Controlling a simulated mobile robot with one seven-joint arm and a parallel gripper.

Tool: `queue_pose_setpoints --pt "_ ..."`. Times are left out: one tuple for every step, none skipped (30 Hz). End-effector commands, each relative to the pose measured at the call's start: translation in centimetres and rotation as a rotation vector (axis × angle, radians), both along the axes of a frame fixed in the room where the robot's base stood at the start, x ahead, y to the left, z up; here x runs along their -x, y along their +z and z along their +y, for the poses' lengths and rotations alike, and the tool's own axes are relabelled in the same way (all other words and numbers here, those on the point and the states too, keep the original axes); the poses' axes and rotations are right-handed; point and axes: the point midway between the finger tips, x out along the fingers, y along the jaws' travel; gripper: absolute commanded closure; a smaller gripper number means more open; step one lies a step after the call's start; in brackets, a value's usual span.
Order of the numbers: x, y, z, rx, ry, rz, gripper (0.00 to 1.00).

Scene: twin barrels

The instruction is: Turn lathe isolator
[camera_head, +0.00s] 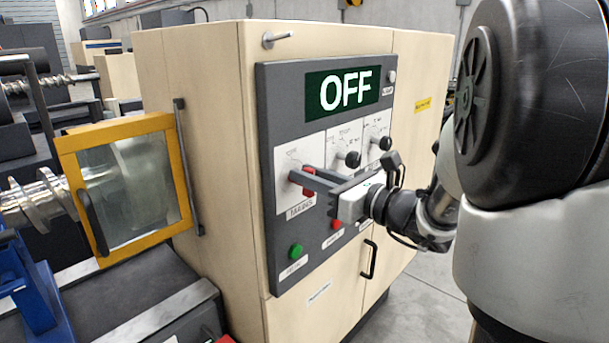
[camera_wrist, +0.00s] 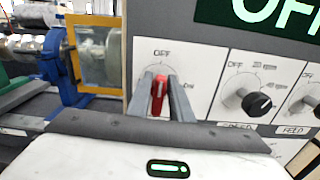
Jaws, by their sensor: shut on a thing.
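The red isolator handle (camera_head: 309,182) is on the left white plate of the dark grey control panel (camera_head: 345,215) on the cream lathe cabinet. In the wrist view the red handle (camera_wrist: 158,94) stands roughly upright below the "OFF" mark, with an "ON" mark to its right. My gripper (camera_head: 304,178) reaches in from the right and is shut on the handle. In the wrist view my gripper's fingers (camera_wrist: 162,95) lie on either side of it and partly hide it. The display (camera_head: 345,91) above reads "OFF" in pale letters.
Two black knobs (camera_head: 352,160) (camera_head: 384,143) sit right of the handle. A green button (camera_head: 295,251) and a red button (camera_head: 337,224) sit below. A yellow-framed guard (camera_head: 125,185) stands left of the cabinet. A peg (camera_head: 277,38) sticks out above the panel.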

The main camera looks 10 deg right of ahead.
Motion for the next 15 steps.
queue_pose_setpoints --pt "0.0 0.07 -0.07 -0.014 -0.001 0.011 1.0" --pt "-0.02 0.08 -0.11 -0.025 -0.001 0.02 1.0" --pt "-0.04 0.09 -0.17 -0.042 -0.002 0.032 1.0" --pt "-0.06 0.09 -0.2 -0.057 -0.002 0.043 1.0" --pt "-0.07 0.1 -0.22 -0.072 -0.002 0.054 1.0" --pt "-0.1 0.1 -0.22 -0.096 -0.001 0.071 1.0" --pt "-0.12 0.11 -0.24 -0.114 -0.001 0.084 1.0" --pt "-0.13 0.13 -0.28 -0.134 -0.001 0.098 1.0" --pt "-0.16 0.15 -0.36 -0.162 -0.002 0.119 1.0" --pt "-0.19 0.14 -0.39 -0.183 -0.002 0.134 1.0" --pt "-0.21 0.13 -0.41 -0.205 -0.002 0.152 1.0" --pt "-0.25 0.1 -0.44 -0.235 -0.002 0.175 1.0" --pt "-0.27 0.09 -0.5 -0.259 -0.002 0.192 1.0" --pt "-0.29 0.09 -0.55 -0.282 -0.002 0.209 1.0" --pt "-0.31 0.1 -0.56 -0.314 -0.002 0.23 1.0"
